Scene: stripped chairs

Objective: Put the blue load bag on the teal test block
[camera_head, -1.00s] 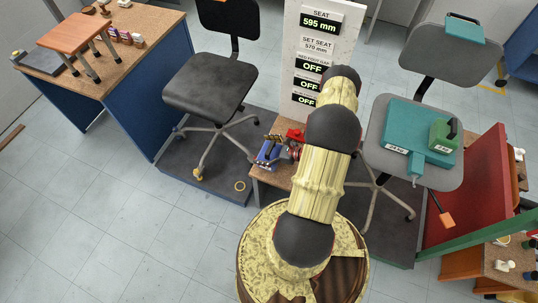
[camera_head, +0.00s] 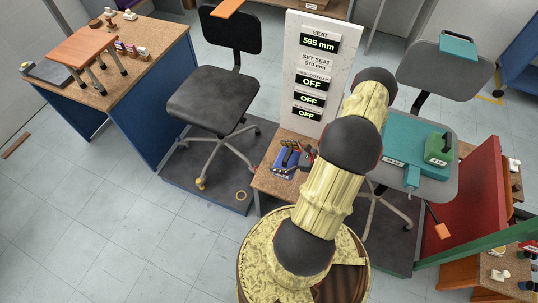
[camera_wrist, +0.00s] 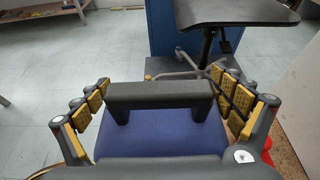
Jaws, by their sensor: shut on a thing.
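The blue load bag (camera_wrist: 160,138), with a black bar handle, fills the lower middle of the wrist view. My gripper (camera_wrist: 165,92) has its yellow-padded fingers on either side of the bag and is shut on it. In the head view a blue shape (camera_head: 284,165), seemingly the bag, shows at the low wooden bench beside dark gripper parts; whether it touches the bench I cannot tell. The teal test block (camera_head: 402,152) lies on the right chair's grey seat, partly behind my arm. A green bag (camera_head: 439,149) with a dark handle stands on the block's right part.
The right chair's backrest (camera_head: 440,72) carries a small teal block (camera_head: 458,46). A white display panel (camera_head: 318,70) stands behind the bench (camera_head: 268,186). The black chair (camera_head: 212,100) is left, a red panel (camera_head: 470,205) right. Floor at lower left is clear.

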